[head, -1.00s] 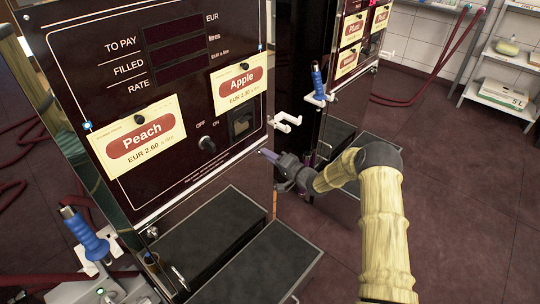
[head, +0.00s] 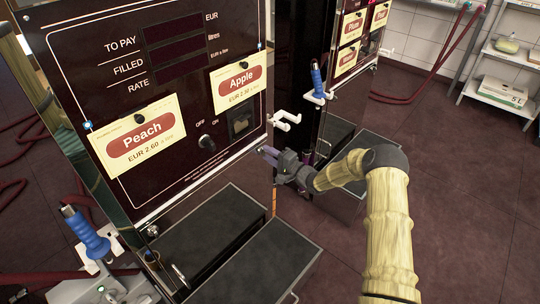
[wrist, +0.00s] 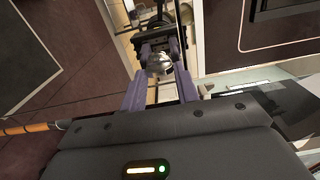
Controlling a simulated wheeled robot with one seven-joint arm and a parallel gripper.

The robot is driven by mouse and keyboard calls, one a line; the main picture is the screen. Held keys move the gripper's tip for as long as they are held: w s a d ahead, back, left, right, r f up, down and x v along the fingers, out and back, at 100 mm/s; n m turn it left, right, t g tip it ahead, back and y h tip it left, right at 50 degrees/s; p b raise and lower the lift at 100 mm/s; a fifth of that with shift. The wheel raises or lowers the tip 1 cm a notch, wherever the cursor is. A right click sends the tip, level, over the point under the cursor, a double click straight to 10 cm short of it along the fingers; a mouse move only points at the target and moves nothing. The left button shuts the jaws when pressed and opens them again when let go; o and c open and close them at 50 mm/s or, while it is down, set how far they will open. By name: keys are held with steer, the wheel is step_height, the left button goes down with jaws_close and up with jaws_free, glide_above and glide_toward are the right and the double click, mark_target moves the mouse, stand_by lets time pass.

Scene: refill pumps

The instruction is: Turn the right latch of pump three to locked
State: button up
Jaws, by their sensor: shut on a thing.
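My gripper (head: 267,155) is at the lower right edge of the near pump's dark front panel (head: 185,75). In the wrist view, its two purple fingers (wrist: 159,78) are shut on a shiny silver rounded knob (wrist: 158,62), which I take to be the right latch. The fingers hide most of the latch in the head view, so I cannot read its angle. Another small silver latch (head: 152,231) is at the panel's lower left. No pump number is readable.
A white nozzle holder (head: 285,120) sticks out just above my gripper. Open dark drawers (head: 262,265) lie below the panel. A blue-handled nozzle (head: 318,80) hangs on the pump behind. Shelves (head: 500,75) stand at the far right, with clear floor before them.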

steer(key=shift+d, duration=0.1)
steer(key=o, duration=1)
steer(key=p+v, duration=0.1)
steer(key=v, duration=1.6)
steer(key=shift+s+d+f, duration=0.1)
